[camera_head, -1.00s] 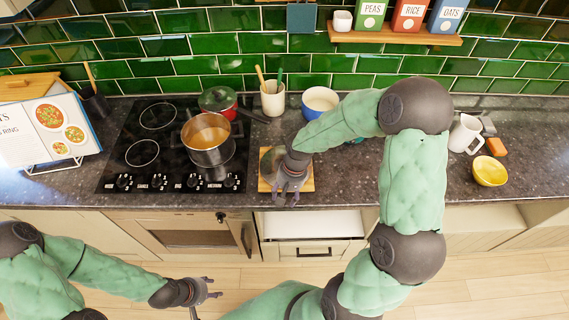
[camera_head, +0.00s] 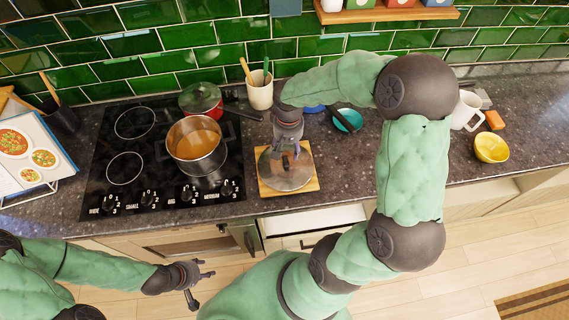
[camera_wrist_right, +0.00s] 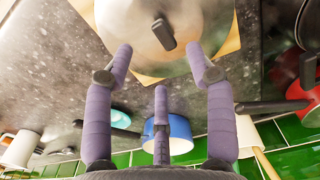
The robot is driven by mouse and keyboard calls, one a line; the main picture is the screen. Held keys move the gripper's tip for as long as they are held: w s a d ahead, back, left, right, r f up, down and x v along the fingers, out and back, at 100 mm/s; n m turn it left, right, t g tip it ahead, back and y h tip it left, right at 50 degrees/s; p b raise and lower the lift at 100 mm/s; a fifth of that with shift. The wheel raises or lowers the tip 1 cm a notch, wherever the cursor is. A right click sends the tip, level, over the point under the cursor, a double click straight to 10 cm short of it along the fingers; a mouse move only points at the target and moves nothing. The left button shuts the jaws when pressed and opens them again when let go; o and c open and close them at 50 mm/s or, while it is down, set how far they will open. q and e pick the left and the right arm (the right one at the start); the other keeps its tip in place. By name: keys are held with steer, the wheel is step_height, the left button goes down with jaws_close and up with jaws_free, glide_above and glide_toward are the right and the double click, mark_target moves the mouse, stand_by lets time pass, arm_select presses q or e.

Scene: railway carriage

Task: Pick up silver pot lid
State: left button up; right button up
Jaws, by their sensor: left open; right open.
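The silver pot lid (camera_head: 284,171) lies on a wooden board (camera_head: 270,190) on the counter, right of the hob. In the right wrist view the lid (camera_wrist_right: 150,30) fills the top, with its dark knob (camera_wrist_right: 163,32) standing up just beyond the fingers. My right gripper (camera_head: 285,150) is open and empty, over the lid's back edge and close to the knob. In the right wrist view its spread fingers (camera_wrist_right: 161,60) point at the lid, with the knob between their tips. My left gripper (camera_head: 200,282) is open and empty, low in front of the counter.
A steel pot of soup (camera_head: 196,143) stands on the black hob (camera_head: 123,145), with a red pan (camera_head: 201,100) behind. A yellow bowl (camera_head: 491,147) sits far right.

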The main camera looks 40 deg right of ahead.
mark_target(287, 160)
steer(key=shift+w+f, duration=0.1)
steer(key=shift+f, duration=0.6)
steer(key=shift+f+b, duration=0.35)
steer(key=shift+f, duration=2.25)
steer(key=shift+c, duration=0.3)
jaws_close()
